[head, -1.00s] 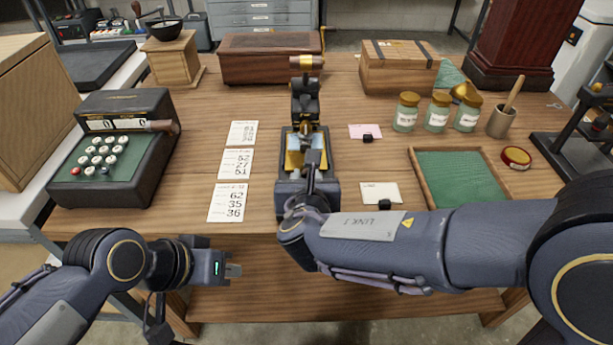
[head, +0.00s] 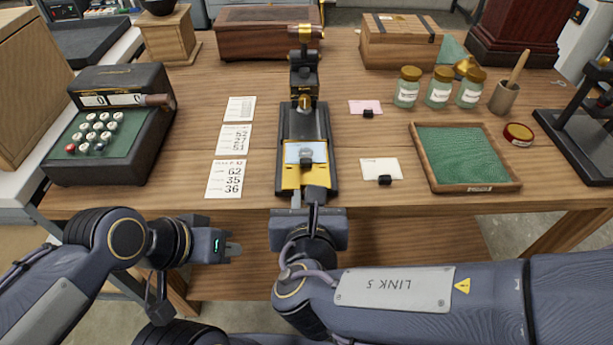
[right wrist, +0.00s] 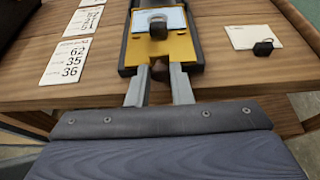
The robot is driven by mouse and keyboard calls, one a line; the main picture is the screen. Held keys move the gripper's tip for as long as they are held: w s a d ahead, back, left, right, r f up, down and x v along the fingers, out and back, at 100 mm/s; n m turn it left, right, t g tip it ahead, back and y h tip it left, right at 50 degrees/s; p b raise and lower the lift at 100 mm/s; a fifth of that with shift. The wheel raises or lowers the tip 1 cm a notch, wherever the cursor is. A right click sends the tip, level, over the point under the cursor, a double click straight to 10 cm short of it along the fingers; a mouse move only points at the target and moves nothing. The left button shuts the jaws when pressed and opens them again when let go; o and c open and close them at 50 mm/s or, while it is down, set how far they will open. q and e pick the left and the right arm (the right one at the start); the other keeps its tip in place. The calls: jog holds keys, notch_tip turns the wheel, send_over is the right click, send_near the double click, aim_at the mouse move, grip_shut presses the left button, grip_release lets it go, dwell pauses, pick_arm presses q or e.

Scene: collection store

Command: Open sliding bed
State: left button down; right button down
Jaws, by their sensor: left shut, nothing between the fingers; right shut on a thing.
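A dark press-like device (head: 305,68) stands at the middle of the table. Its sliding bed (head: 305,178), yellow with a pale blue plate (head: 306,152) and a dark knob on top, lies at the front end of the dark base rails (head: 284,130), out from under the upright head. My right gripper (head: 315,194) is shut on the bed's front end at the table's front edge; the right wrist view shows both fingers (right wrist: 160,76) there, but the gripped part is mostly hidden. My left gripper (head: 234,249) is shut and empty, in front of the table edge.
Number cards (head: 229,178) lie left of the device, beside an adding machine (head: 110,125). To the right are a small card with a black clip (head: 381,170), a green-lined tray (head: 466,188) and jars (head: 438,88). Wooden boxes (head: 267,45) stand behind.

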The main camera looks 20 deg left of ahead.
jog(key=shift+s, duration=0.2)
jog(key=c, duration=1.3)
grip_release()
jog(key=p+v, duration=0.1)
jog(key=v, duration=0.6)
jog(key=shift+s+d, duration=0.2)
jog(key=shift+s, duration=0.15)
